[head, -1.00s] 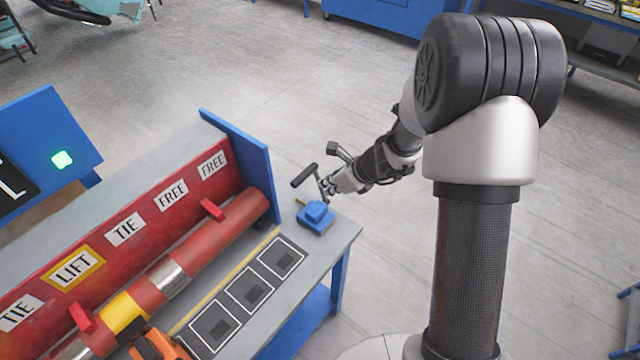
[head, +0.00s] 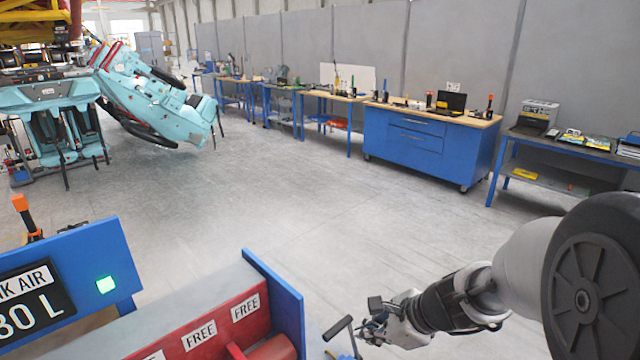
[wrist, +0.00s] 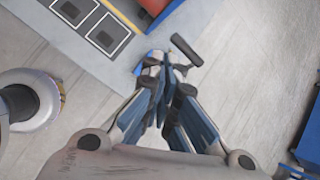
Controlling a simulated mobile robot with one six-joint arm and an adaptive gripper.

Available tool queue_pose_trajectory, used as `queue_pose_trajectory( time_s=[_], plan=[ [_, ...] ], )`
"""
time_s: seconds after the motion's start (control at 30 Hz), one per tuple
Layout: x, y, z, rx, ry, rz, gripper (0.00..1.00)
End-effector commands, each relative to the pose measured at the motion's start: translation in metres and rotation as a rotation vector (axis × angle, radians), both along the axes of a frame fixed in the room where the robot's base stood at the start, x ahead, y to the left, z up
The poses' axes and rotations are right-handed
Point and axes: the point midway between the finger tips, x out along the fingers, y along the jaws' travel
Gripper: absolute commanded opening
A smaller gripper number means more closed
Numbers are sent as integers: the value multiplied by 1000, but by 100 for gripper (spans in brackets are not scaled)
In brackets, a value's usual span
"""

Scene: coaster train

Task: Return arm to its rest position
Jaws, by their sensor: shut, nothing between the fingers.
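My gripper (head: 372,332) shows at the bottom of the head view, at the end of my outstretched arm. In the wrist view my gripper (wrist: 170,80) is shut with nothing between its fingers. A dark bar handle (head: 338,328) shows just left of the gripper; in the wrist view this handle (wrist: 186,49) lies just beyond the fingertips. A small blue block (wrist: 148,62) shows partly behind the fingertips on the bench edge. I cannot tell whether the fingers touch the handle or block.
The grey bench (wrist: 80,50) with black-framed squares lies at upper left in the wrist view. A blue end panel (head: 275,298) and red labelled board (head: 215,325) stand left of my arm. Open floor (head: 290,205) stretches beyond, to blue workbenches (head: 420,145) and a turquoise ride car (head: 150,95).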

Motion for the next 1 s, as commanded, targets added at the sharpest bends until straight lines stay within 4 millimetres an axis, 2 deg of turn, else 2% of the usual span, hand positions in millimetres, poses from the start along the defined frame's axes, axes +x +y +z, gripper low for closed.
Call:
queue_pose_trajectory(
  time_s=[0.03,0.1,0.23,0.37,0.5,0.6,0.7,1.0],
  plan=[
    [-17,10,18,-69,-65,139,0],
    [-44,20,36,-171,-141,333,0],
    [-96,27,59,-372,-262,680,0],
    [-148,20,71,-589,-356,1008,0],
    [-193,1,75,-817,-412,1310,0],
    [-214,-14,76,-944,-422,1463,0],
    [-227,-25,77,-1028,-419,1561,0],
    [-234,-33,78,-1080,-411,1621,0]
  ],
)
